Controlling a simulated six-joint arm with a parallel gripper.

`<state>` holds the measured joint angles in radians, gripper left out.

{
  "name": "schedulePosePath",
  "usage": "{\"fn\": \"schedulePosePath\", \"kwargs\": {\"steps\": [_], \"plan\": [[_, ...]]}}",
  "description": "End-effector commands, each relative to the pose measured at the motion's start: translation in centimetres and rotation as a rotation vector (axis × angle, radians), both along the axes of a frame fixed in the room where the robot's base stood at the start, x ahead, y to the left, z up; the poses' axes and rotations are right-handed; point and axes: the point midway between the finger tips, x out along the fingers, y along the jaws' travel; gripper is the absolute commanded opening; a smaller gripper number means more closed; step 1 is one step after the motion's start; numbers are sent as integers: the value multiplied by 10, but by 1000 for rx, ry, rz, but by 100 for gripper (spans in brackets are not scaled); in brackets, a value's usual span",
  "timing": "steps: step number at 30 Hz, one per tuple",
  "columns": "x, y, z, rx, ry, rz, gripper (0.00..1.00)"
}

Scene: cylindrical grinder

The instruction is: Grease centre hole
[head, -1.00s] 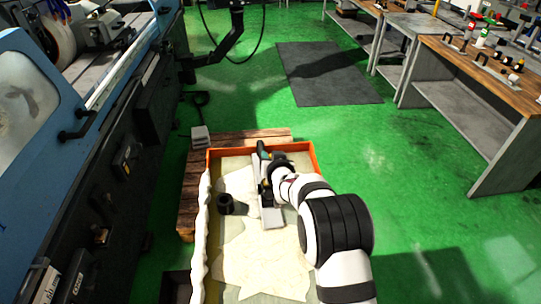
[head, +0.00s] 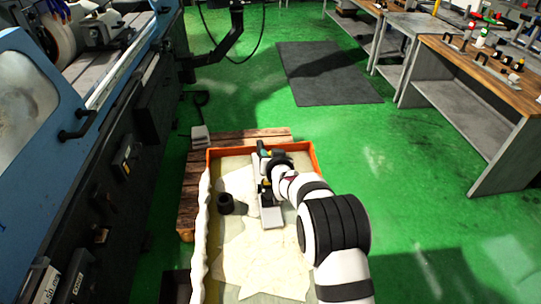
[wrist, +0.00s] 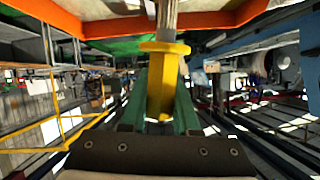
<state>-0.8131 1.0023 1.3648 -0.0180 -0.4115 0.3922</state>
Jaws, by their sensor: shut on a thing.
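In the wrist view my gripper (wrist: 163,105) has two green fingers shut on the yellow handle of a brush-like tool (wrist: 162,80). Its pale, streaked end (wrist: 167,15) points away from the gripper and runs out of the top of the picture. In the head view my gripper (head: 264,154) is small, over the far part of an orange-rimmed tray; the tool cannot be made out there. The cylindrical grinder (head: 105,140) stands along the left, blue and dark. I cannot make out a centre hole in any view.
The tray (head: 312,152) has a crumpled pale lining and sits on wooden boards (head: 190,205). A dark cup-like cylinder (head: 226,203) and a grey block (head: 271,217) are in it. Workbenches (head: 480,110) stand at the right. Green floor is clear between, with a dark mat (head: 325,75).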

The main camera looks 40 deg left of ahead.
Motion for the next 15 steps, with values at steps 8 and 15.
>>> {"fn": "schedulePosePath", "kwargs": {"steps": [8,15], "plan": [[1,1,-1,-1,1,0,0],[-6,-6,0,-1,1,0,0]]}}
